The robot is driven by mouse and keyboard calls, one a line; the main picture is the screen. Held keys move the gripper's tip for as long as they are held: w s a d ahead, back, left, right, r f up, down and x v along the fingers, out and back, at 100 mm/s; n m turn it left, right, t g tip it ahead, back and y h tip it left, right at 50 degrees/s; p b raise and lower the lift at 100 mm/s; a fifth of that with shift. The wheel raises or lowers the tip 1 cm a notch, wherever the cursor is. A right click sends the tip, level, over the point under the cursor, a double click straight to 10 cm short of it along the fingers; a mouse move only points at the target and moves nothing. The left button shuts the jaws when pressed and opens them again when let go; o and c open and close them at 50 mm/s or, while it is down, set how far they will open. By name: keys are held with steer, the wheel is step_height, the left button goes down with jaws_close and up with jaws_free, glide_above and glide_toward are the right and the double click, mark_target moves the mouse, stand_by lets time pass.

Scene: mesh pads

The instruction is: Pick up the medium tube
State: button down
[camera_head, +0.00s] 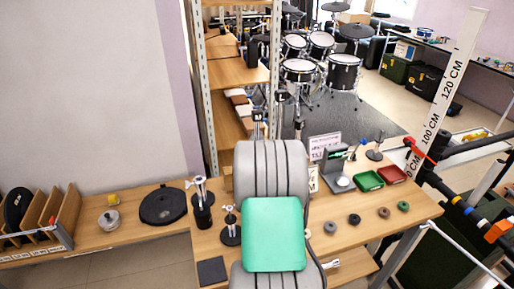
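I cannot pick out the medium tube for certain. A small dark tag with a light letter, perhaps an M (258,117), shows just above my arm, but what it is fixed to is mostly hidden. My arm, with grey ribbed links and a green cover, fills the middle of the view and hides part of the wooden table (345,235). My gripper does not show, so I cannot see whether it holds anything. Left of my arm, a black holder (203,212) has silver pieces sticking up, and a smaller dark stand (230,232) is beside it.
Right of my arm are a grey device (334,162), a green tray (368,181), a red tray (391,174) and several small rings. A black disc (162,205) and lidded pot (109,219) lie left. An open shelf (238,73) rises behind; a black rail stands right.

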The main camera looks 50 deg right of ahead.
steer(key=shift+r, duration=0.15)
step_height(320, 180, up, 18)
steer(key=b, duration=0.1)
steer(key=shift+b, duration=0.3)
steer(key=shift+f+b, duration=0.2)
steer(key=shift+b, duration=0.25)
steer(key=shift+r, duration=0.25)
